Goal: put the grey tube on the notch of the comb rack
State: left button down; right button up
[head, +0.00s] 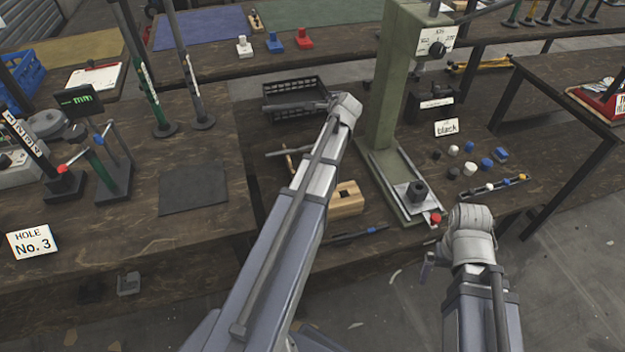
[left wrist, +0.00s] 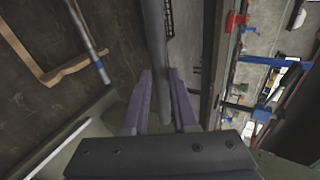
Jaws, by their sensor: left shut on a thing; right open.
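In the left wrist view the grey tube (left wrist: 157,45) runs up from between the two fingers of my left gripper (left wrist: 162,95), which is shut on it. In the head view the tube (head: 290,107) looks nearly level, pointing left from my left wrist in front of the black basket; my arm hides the grip. A light wooden piece with prongs, apparently the comb rack (left wrist: 48,78), is left of the tube in the wrist view. It shows small in the head view (head: 290,163), partly behind my arm. My right gripper (head: 428,268) is open and apparently empty at the table's front edge.
A black basket (head: 294,92) stands behind the held tube. A green press (head: 388,90) stands to the right. A dark mat (head: 194,187) leaves free room at left.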

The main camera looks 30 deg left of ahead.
pick_arm(q)
jog(key=s+d+f+n+y+b, duration=0.1)
jog(key=s+f+b, duration=0.3)
jog(key=f+b, duration=0.6)
jog(key=shift+s+f+g, duration=0.35)
jog(key=shift+f+g, duration=0.05)
jog(key=shift+f, duration=0.45)
jog(key=shift+d, duration=0.1)
notch_tip(320, 180, down, 6)
jog(key=b, duration=0.6)
jog(key=shift+f, duration=0.15)
notch_tip(320, 180, down, 4)
jog(key=b, duration=0.4)
jog(key=c, duration=0.7)
grip_release()
